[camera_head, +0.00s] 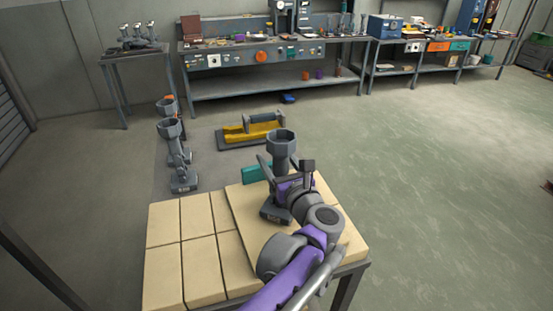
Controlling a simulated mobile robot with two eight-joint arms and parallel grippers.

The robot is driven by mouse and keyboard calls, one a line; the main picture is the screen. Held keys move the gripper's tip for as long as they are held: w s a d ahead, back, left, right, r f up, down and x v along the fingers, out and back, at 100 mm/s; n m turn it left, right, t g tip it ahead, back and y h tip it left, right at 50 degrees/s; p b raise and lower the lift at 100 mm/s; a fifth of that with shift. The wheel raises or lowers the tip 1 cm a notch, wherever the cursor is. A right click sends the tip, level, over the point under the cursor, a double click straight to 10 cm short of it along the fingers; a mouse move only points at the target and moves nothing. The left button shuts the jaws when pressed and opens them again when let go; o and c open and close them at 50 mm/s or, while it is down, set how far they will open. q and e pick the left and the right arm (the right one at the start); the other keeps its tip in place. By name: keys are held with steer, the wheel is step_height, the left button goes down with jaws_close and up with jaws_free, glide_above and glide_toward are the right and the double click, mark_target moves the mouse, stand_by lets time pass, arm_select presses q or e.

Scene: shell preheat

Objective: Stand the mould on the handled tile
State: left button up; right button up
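The grey mould (283,145) is upright, with a wide cup on top, a narrower stem and a flat foot. Its foot appears over the handled tile (244,212), a large beige slab with a teal handle (256,174) at its far edge. I cannot tell whether the foot touches the slab. My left gripper (284,176), on the purple and grey arm rising from the bottom, is at the mould's stem. My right gripper is out of view.
Beige tiles (186,245) cover the left of the table. A yellow and grey handled item (250,132) lies on the floor behind. Workbenches line the back. The floor at right is clear.

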arm_select(q)
steer(key=shift+r, duration=0.15)
steer(key=v, duration=1.2)
